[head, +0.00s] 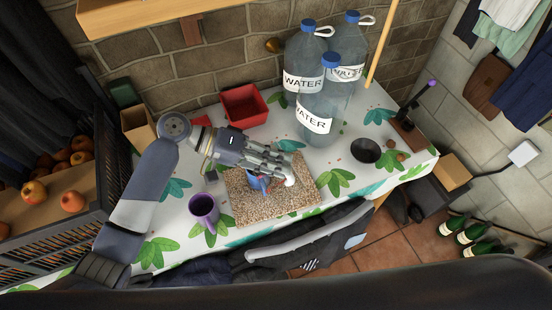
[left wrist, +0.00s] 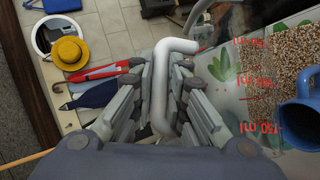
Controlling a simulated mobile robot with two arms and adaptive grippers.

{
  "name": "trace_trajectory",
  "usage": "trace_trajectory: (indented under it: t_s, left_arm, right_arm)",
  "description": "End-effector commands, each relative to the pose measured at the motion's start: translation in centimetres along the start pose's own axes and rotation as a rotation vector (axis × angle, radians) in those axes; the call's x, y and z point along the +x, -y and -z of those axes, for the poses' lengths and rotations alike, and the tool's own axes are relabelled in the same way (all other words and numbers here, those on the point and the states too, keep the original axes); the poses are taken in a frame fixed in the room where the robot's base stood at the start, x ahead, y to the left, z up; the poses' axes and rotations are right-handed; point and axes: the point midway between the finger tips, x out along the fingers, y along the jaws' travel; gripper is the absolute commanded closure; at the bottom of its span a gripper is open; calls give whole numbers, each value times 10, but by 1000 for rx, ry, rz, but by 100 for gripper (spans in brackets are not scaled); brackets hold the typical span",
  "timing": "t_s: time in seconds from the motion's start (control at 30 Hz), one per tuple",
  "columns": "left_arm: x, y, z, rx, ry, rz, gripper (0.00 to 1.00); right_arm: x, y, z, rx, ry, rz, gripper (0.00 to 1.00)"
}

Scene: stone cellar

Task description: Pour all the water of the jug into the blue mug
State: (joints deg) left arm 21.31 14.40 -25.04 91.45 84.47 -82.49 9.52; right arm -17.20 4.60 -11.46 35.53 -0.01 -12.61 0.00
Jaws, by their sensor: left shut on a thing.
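My left gripper (head: 275,160) is shut on the white handle of the jug (head: 290,181). In the left wrist view the handle (left wrist: 162,85) runs between the fingers. The jug's clear wall (left wrist: 245,75) with red ml marks shows to the right of them. The blue mug (head: 257,182) stands on the speckled mat, largely hidden under my gripper; part of it shows at the right edge of the left wrist view (left wrist: 298,122). The jug's body is barely visible in the head view, so I cannot tell its tilt or water level. My right gripper is out of view.
A purple mug (head: 204,209) stands left of the speckled mat (head: 290,202). A red box (head: 244,106) and large water bottles (head: 318,105) stand behind. A dark round cup (head: 366,150) is at the right.

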Motion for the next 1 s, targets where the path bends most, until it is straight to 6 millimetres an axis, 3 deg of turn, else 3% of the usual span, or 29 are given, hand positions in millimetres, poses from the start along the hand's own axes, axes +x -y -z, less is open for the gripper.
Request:
trace_trajectory:
  t_s: [0.27, 1.0]
  left_arm:
    - [4, -10, -6, 68, -18, 63, 100]
    - [11, -10, -13, 146, -41, 144, 100]
  right_arm:
    - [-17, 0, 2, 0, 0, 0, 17]
    - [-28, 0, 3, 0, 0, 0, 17]
